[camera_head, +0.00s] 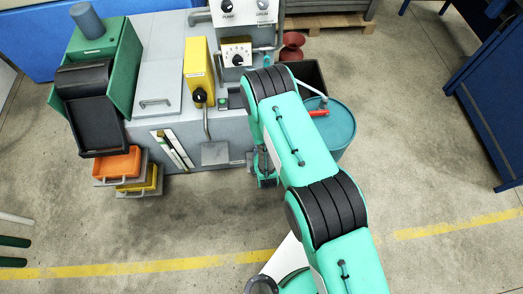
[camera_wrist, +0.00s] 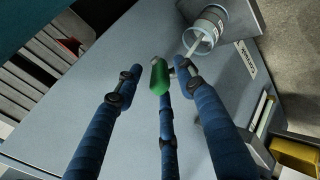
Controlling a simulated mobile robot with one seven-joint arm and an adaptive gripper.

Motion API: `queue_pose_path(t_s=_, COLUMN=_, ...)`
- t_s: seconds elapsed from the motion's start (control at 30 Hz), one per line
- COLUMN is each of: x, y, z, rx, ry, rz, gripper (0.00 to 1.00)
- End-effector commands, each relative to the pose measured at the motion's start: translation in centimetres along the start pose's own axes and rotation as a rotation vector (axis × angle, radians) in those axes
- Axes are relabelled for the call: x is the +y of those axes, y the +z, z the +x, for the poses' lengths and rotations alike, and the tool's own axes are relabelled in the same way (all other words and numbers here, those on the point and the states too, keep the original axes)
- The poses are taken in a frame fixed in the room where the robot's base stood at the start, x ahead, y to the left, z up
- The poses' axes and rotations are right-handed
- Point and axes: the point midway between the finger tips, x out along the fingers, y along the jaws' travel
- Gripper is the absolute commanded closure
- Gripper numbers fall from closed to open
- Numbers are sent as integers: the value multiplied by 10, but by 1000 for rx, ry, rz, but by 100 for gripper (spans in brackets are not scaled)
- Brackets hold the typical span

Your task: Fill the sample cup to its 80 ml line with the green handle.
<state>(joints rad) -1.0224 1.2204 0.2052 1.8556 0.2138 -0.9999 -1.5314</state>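In the wrist view, the green handle (camera_wrist: 159,77) shows between the fingertips of my gripper (camera_wrist: 158,74). My fingers are spread in dark blue around it, with gaps visible on both sides, and I cannot tell whether any fingertip touches it. A clear cup (camera_wrist: 205,32) with a pale rim and dark markings is beyond the right fingertip, looking like the sample cup. A pale thin streak runs into its mouth; I cannot tell whether it is a spout or liquid. The fill level and 80 ml line are not readable. In the head view my arm hides the handle and cup.
A grey machine (camera_head: 215,135) carries a yellow box (camera_head: 198,72) and a dial panel (camera_head: 236,52). A teal drum (camera_head: 335,130) with a red lever (camera_head: 318,113) stands right of my arm. Orange and yellow trays (camera_head: 118,164) are at left. The front floor is mostly clear.

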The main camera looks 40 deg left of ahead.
Motion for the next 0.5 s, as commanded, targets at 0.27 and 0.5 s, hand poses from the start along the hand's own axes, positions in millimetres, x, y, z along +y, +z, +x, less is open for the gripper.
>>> queue_pose_path(t_s=0.27, x=0, y=0, z=18, rx=0, ry=0, rz=0, gripper=61)
queue_pose_path(t_s=0.5, x=0, y=0, z=19, rx=0, ry=0, rz=0, gripper=61)
